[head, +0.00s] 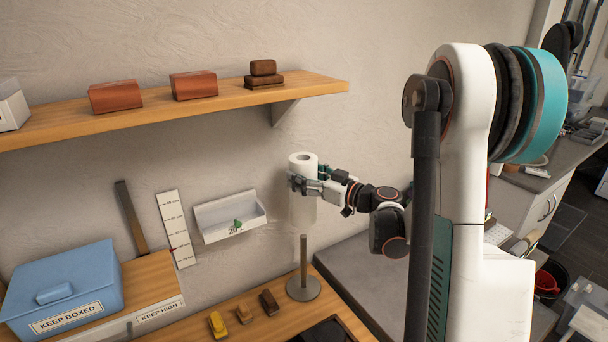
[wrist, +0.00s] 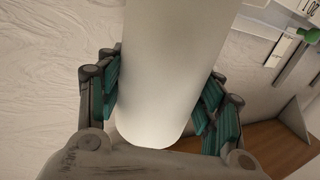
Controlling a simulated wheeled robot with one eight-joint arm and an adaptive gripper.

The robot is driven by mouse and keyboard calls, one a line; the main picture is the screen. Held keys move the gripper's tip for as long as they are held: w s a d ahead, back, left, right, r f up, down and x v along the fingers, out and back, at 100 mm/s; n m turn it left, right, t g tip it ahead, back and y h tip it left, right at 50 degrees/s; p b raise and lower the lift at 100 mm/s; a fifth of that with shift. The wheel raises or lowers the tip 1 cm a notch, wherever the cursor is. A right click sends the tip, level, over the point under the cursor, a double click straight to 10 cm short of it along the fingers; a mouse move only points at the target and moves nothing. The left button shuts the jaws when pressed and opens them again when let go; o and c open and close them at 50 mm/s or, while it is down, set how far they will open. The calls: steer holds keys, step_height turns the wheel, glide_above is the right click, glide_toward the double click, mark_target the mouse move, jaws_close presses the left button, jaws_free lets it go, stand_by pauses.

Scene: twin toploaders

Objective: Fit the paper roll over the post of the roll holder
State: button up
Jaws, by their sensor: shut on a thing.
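The white paper roll (head: 303,205) is upright in my gripper (head: 305,186), which is shut around its upper part. In the head view the roll's open top shows its hollow core. In the wrist view the roll (wrist: 172,70) fills the middle, with the teal finger pads of my gripper (wrist: 165,95) on both sides of it. The roll holder (head: 303,268) is a grey round base with a thin upright post, standing on the wooden bench. The roll appears in the air above the post, its lower end near the post's tip in the picture. Whether they touch or line up in depth I cannot tell.
A wooden shelf (head: 180,109) with brown blocks is on the wall above. A white wall bin (head: 230,216) is left of the roll. A blue lidded box (head: 62,290) stands at the left. Small yellow and brown blocks (head: 244,314) lie left of the holder.

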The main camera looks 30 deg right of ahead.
steer(key=b, duration=0.3)
glide_above(304, 253)
steer(key=shift+f, duration=2.5)
steer(key=shift+w+d+f+b, duration=0.15)
steer(key=shift+w+f+b, duration=0.05)
steer(key=shift+f+b, duration=0.95)
steer(key=shift+w+d+f+b, duration=0.1)
steer(key=shift+w+f+b, duration=0.1)
steer(key=shift+f+b, duration=0.95)
steer(key=shift+f, duration=0.2)
steer(key=shift+f+b, duration=8.55)
steer(key=shift+f, duration=1.15)
steer(key=o, duration=1.5)
steer(key=v, duration=1.2)
